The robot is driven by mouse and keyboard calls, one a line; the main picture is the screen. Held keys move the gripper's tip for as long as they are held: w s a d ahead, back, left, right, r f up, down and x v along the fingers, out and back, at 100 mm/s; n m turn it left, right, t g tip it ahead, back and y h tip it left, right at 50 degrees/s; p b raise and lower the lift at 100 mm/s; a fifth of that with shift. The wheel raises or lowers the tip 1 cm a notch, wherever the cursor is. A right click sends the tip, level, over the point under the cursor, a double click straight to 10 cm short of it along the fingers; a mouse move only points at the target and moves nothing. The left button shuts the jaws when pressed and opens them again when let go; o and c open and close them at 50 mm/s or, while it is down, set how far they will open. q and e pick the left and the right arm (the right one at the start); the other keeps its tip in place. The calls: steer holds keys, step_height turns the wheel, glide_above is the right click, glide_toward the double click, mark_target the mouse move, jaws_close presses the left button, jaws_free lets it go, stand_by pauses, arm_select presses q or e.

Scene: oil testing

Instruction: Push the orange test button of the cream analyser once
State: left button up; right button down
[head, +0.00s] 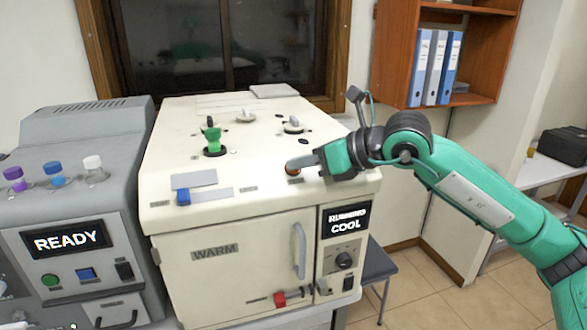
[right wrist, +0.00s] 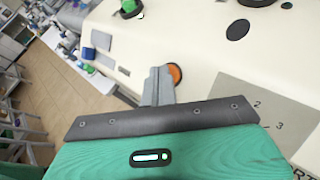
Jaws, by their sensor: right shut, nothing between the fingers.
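The cream analyser (head: 235,230) stands in the middle of the head view. Its small screen (head: 346,220) reads "RUNNING" and "COOL". The orange test button (head: 293,169) is on its top near the front right, partly hidden by my right gripper. My right gripper (head: 298,162) is shut and empty, with its fingertips at the button. In the right wrist view the orange button (right wrist: 175,74) shows just beside the shut fingertips (right wrist: 160,72); I cannot tell whether they touch it. My left gripper is not in view.
A shelf with binders (head: 432,68) hangs behind my right arm.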

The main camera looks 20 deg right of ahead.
stand_by(0.5)
steer(key=shift+s+r, duration=0.45)
steer(key=shift+r, duration=0.15)
steer(key=s+r, duration=0.1)
steer(key=r, duration=0.1)
steer(key=s+r+p, duration=0.1)
steer(key=r, duration=0.1)
steer(key=shift+s, duration=0.4)
stand_by(0.5)
